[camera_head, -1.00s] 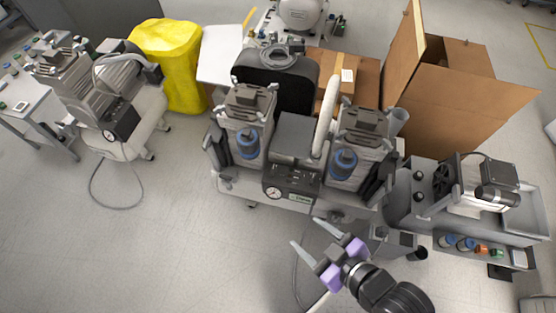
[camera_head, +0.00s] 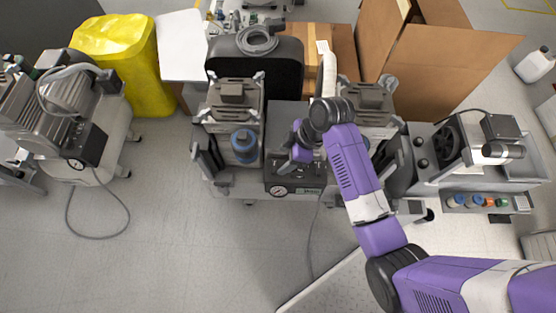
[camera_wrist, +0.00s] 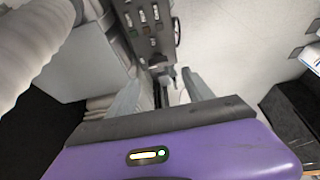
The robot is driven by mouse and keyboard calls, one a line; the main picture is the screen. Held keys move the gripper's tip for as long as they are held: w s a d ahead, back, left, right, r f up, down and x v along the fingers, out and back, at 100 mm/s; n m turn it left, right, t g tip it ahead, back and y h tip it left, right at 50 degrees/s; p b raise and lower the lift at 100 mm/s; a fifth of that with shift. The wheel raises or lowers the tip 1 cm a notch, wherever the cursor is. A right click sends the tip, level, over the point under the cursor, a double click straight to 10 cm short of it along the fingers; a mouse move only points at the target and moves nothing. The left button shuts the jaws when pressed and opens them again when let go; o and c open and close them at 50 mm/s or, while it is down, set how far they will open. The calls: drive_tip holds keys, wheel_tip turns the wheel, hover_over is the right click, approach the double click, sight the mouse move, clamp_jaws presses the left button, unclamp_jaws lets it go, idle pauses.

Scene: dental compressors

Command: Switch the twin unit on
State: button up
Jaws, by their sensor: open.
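The twin unit stands in the middle of the head view, with two grey motor heads, the left one (camera_head: 234,105) and the right one (camera_head: 368,103). Between them is its dark control box (camera_head: 293,188) with a round gauge (camera_head: 278,191) on the front. My gripper (camera_head: 287,167) is over the control box, and my wrist and forearm cover part of the box and the right head. In the wrist view my open gripper (camera_wrist: 165,92) points toward a dark panel (camera_wrist: 150,32) with several small controls. I cannot tell a switch position or any contact.
A pale ribbed hose (camera_wrist: 35,45) runs close beside my gripper. A grey unit (camera_head: 470,160) stands at the right, with cardboard boxes (camera_head: 440,70) behind.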

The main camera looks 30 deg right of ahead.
sight(274, 167)
drive_tip(key=b+x, duration=0.1)
drive_tip(key=x, duration=0.6)
drive_tip(key=shift+w+f+b, duration=0.1)
drive_tip(key=shift+f+b, duration=0.2)
clamp_jaws()
